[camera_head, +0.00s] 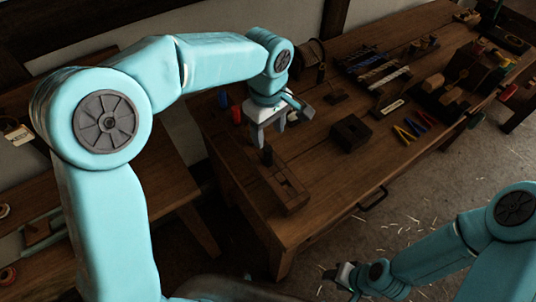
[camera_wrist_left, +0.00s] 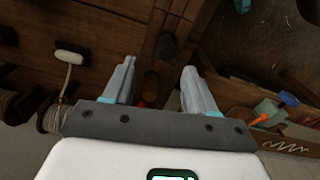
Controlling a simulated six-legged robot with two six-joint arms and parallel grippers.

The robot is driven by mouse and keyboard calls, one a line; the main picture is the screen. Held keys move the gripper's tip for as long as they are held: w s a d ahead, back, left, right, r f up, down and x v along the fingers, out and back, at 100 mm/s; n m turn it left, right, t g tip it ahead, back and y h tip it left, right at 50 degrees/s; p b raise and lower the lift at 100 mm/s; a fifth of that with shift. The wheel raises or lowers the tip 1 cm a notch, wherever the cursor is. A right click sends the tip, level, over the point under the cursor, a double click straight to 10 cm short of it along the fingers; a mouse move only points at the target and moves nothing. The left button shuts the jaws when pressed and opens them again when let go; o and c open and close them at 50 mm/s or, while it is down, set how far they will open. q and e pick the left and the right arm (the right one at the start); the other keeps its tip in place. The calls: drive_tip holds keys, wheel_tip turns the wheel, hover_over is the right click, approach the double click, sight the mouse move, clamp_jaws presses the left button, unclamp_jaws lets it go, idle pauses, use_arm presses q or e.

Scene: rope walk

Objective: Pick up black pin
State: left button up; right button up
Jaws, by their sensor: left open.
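A dark upright pin (camera_head: 267,155), which looks like the black pin, stands at the back end of a long wooden block (camera_head: 290,194) near the bench's left end. My left gripper (camera_head: 270,132) is open just above it, with its fingers pointing down. In the left wrist view the two fingers are spread, and a dark rounded shape (camera_wrist_left: 167,47), likely the pin, shows beyond the gap between them. Nothing is held there. My right gripper (camera_head: 338,277) is low in front of the bench, small and dark; its jaws cannot be made out.
The wooden bench (camera_head: 330,180) carries a dark square block (camera_head: 350,132) to the right of the gripper. Beyond lie coloured-handled tools (camera_head: 411,129) and a rack of tools (camera_head: 378,72). A red item (camera_head: 236,115) stands left of the gripper. Bare bench top surrounds the long block.

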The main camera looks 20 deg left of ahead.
sight(268, 147)
use_arm(q)
drive_tip(key=shift+s+d+f, duration=0.45)
drive_tip(key=shift+s+f, duration=0.2)
drive_tip(key=shift+f, duration=0.1)
drive_tip(key=shift+a+f, duration=0.1)
drive_tip(key=shift+f, duration=0.1)
drive_tip(key=f, duration=0.1)
drive_tip(key=f+p, duration=0.1)
drive_tip(key=f, duration=0.2)
drive_tip(key=shift+w+a+f, duration=0.15)
drive_tip(key=shift+w+a, duration=0.1)
drive_tip(key=shift+w, duration=0.05)
drive_tip(key=shift+s+d+f, duration=0.15)
drive_tip(key=shift+s+f, duration=0.25)
drive_tip(key=shift+f, duration=0.05)
drive_tip(key=shift+w+f, duration=0.15)
drive_tip(key=shift+w, duration=0.2)
drive_tip(key=c, duration=0.9)
drive_tip(key=shift+s, duration=0.2)
clamp_jaws()
use_arm(e)
drive_tip(key=shift+s+r, duration=0.35)
drive_tip(key=shift+r, duration=0.45)
